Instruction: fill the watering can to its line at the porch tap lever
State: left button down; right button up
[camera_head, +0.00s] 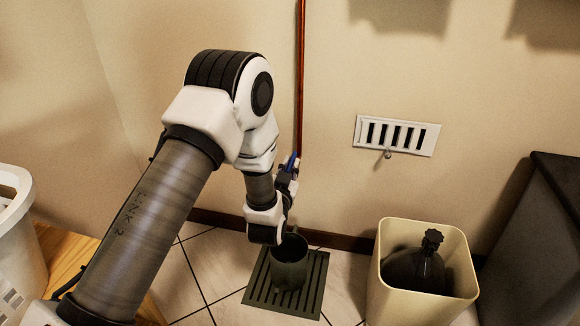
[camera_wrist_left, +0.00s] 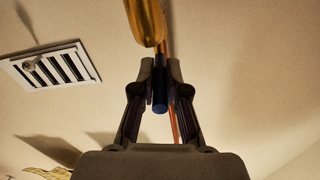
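The dark green watering can (camera_head: 289,272) stands upright on a slatted floor drain grate (camera_head: 258,293). My left arm hides part of its rim, and I cannot make out a fill line or any water. The tap's blue lever (camera_head: 291,161) is at the copper pipe above the can. In the left wrist view the brass tap body (camera_wrist_left: 146,22) is above the blue lever (camera_wrist_left: 160,98). My left gripper (camera_head: 287,176) is at the lever; in the wrist view its fingers (camera_wrist_left: 160,72) are closed against both sides of it. My right gripper is in neither view.
A cream bin (camera_head: 397,300) holding a dark capped bottle (camera_head: 418,268) stands right of the grate. A wall vent (camera_head: 396,135) is above it. A dark cabinet (camera_head: 545,240) is far right. A white basket (camera_head: 18,255) and wooden surface (camera_head: 62,258) are left.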

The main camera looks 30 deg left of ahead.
pick_arm(q)
jog(key=shift+w+a+m+g+h+p, duration=0.15)
jog(key=shift+a+m+h+p, duration=0.45)
jog(key=shift+m+h+p, duration=1.1)
jog(key=shift+s+a+m+g+h+p, duration=0.15)
jog(key=shift+a+m+h+p, duration=0.65)
jog(key=shift+h, duration=1.55)
jog(key=shift+w+a+m+g+h+p, duration=0.2)
jog(key=shift+a+m+h+p, duration=0.25)
jog(key=shift+m+h+p, duration=1.25)
jog(key=shift+h+b, duration=0.35)
jog(key=shift+b, duration=0.05)
jog(key=c, duration=1.2)
grip_release()
jog(key=shift+s, duration=0.1)
